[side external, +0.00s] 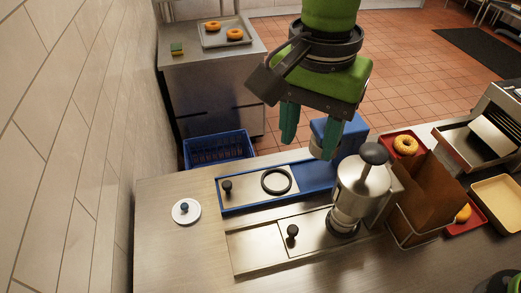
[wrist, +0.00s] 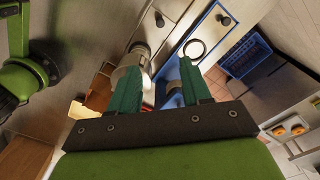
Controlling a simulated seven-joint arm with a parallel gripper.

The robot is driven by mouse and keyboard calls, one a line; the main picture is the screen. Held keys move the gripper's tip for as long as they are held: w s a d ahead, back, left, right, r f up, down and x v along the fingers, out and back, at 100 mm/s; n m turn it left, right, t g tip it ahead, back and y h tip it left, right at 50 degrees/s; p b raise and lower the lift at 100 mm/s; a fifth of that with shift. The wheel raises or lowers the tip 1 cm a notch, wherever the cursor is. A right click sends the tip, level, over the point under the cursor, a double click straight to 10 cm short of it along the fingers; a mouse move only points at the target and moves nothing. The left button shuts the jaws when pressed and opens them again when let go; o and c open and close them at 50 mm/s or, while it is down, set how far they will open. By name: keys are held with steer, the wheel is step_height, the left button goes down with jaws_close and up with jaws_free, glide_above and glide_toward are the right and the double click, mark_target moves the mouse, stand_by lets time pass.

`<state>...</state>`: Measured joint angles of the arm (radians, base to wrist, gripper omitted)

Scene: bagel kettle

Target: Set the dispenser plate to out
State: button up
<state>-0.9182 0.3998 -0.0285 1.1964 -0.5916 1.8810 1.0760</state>
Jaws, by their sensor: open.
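Two sliding plates lie on the steel counter. One is a metal plate (side external: 248,188) with a black knob (side external: 227,187) and a dark ring (side external: 276,181), in a blue track (side external: 318,176). The other is a steel plate (side external: 310,235) with a black knob (side external: 292,231), in a steel track beside the metal dispenser (side external: 362,190). I cannot tell for certain which is the dispenser plate. My gripper (side external: 308,140) is open and empty, above the blue track's far right part. In the wrist view the ring (wrist: 194,49) and dispenser (wrist: 133,57) show beyond the fingers.
A blue block (side external: 338,135) stands at the blue track's right end, near my fingers. A brown bin (side external: 425,200) and red tray with a bagel (side external: 405,145) are to the right. A white disc (side external: 186,211) with a knob lies left. The counter's left part is mostly clear.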

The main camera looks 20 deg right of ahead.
mark_target(293, 229)
step_height(293, 229, down, 26)
steer(key=shift+d, duration=0.1)
stand_by(0.6)
jaws_close()
